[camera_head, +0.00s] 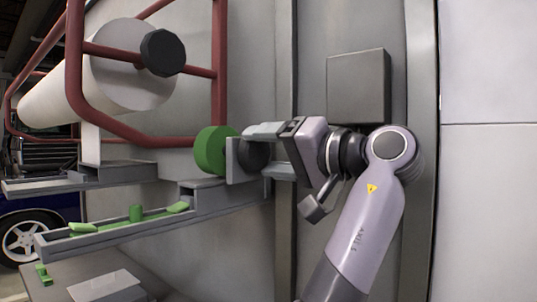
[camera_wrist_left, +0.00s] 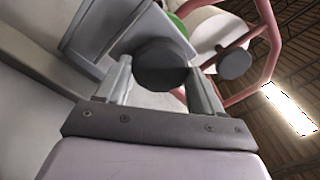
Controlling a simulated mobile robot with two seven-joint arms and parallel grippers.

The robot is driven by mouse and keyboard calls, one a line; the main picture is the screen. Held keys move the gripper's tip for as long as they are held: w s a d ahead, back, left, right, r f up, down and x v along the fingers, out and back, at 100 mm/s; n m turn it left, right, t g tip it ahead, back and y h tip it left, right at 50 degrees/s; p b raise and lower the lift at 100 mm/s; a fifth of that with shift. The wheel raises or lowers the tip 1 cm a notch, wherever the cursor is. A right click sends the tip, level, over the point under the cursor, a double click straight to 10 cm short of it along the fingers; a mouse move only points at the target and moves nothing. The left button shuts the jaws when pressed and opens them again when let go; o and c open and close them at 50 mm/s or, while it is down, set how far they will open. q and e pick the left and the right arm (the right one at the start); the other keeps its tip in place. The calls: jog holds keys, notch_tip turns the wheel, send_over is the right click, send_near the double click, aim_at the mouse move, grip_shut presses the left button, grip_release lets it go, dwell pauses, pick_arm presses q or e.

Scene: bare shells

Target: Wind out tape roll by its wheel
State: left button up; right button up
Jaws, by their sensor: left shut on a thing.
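A green tape roll (camera_head: 210,150) stands upright on a grey holder, beside a thin grey plate (camera_head: 234,160). Its dark round wheel (camera_head: 252,156) sits on the right side of that plate. My left gripper (camera_head: 258,151) reaches in from the right, one finger above and one below the wheel, and is shut on it. In the left wrist view the wheel (camera_wrist_left: 160,66) is between the two fingers, near their tips. Only slivers of green show behind it there. My right gripper is in neither view.
A big white roll (camera_head: 120,70) with a dark knob (camera_head: 163,52) hangs in a red tube frame (camera_head: 75,60) above left. A grey tray (camera_head: 110,235) with green pieces extends below left. A grey box (camera_head: 358,85) is on the wall behind my gripper.

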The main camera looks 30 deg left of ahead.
pick_arm(q)
jog(key=shift+n, duration=0.4)
jog(key=o, duration=1)
jog(key=shift+o, duration=0.2)
